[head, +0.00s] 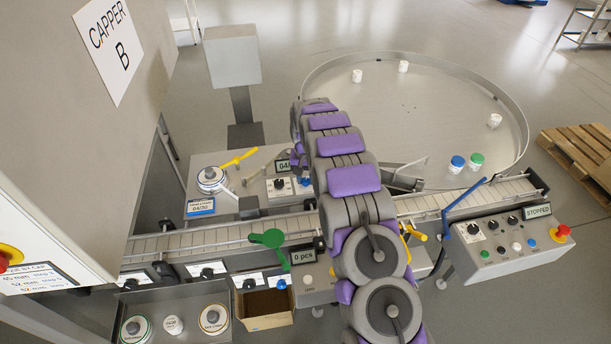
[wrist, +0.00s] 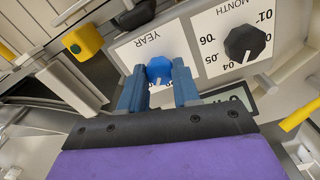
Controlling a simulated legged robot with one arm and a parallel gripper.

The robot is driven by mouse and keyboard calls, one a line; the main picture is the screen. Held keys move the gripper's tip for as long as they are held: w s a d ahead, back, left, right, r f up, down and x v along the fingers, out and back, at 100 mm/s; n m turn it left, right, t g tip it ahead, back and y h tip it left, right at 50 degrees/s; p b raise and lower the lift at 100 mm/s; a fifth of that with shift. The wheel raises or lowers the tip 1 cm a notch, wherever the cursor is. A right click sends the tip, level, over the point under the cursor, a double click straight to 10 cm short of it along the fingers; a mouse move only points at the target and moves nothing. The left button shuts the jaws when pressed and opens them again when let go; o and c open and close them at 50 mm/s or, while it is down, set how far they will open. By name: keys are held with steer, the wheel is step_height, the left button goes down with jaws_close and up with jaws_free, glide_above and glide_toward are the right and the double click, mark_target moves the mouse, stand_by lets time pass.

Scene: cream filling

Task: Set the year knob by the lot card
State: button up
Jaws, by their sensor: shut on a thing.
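In the wrist view the blue year knob (wrist: 158,69) sits on a white panel marked YEAR, with a pale pointer mark on its lower edge. My gripper (wrist: 158,88) has its two blue fingers on either side of this knob, shut on it. The black month knob (wrist: 244,43) is to the right, among printed numbers. In the head view the blue-edged lot card (head: 201,207) seems to read 04/30. The small display (head: 283,165) above the knobs shows 04/, the rest hidden by my arm. The fingers are hidden in the head view.
A conveyor (head: 230,236) crosses in front of the knob panel. A yellow lever (head: 239,158) stands left of it and a green lever (head: 270,240) in front. A large round table (head: 420,90) with several jars is behind. The right control box (head: 508,240) displays STOPPED.

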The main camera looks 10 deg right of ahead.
mark_target(305, 179)
steer(key=shift+m, duration=0.6)
steer(key=o, duration=1.1)
steer(key=shift+c, duration=0.2)
steer(key=shift+r, duration=0.1)
step_height(305, 179, up, 17)
steer(key=p, duration=0.1)
steer(key=shift+a+r, duration=0.1)
